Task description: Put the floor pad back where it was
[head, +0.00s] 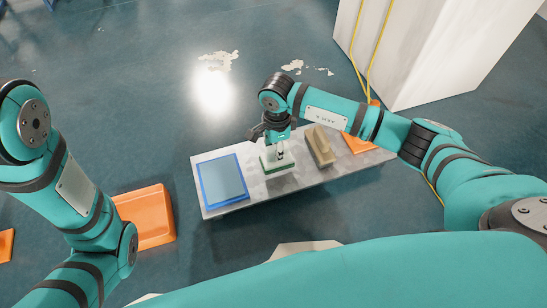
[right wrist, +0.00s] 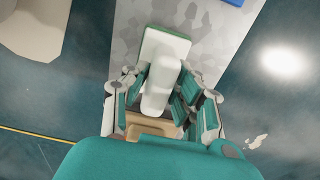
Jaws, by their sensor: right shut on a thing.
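The floor pad (head: 270,163) appears to be the white block with a green base and a white raised handle. It is at the middle of the grey bench (head: 222,210), between a blue-rimmed tray and a tan block. My right gripper (head: 277,148) is over it, shut on its white handle. In the right wrist view the handle (right wrist: 160,88) sits between the fingers of my right gripper (right wrist: 167,92), with the green edge beyond. I cannot tell whether the base touches the bench. My left arm shows at the left, but its gripper is not in view.
The blue tray (head: 222,180) lies at the bench's left end. The tan block (head: 320,146) stands right of the pad. An orange item (head: 358,143) is at the right end. An orange bin (head: 152,215) is on the floor at left. A white cabinet (head: 430,50) stands behind right.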

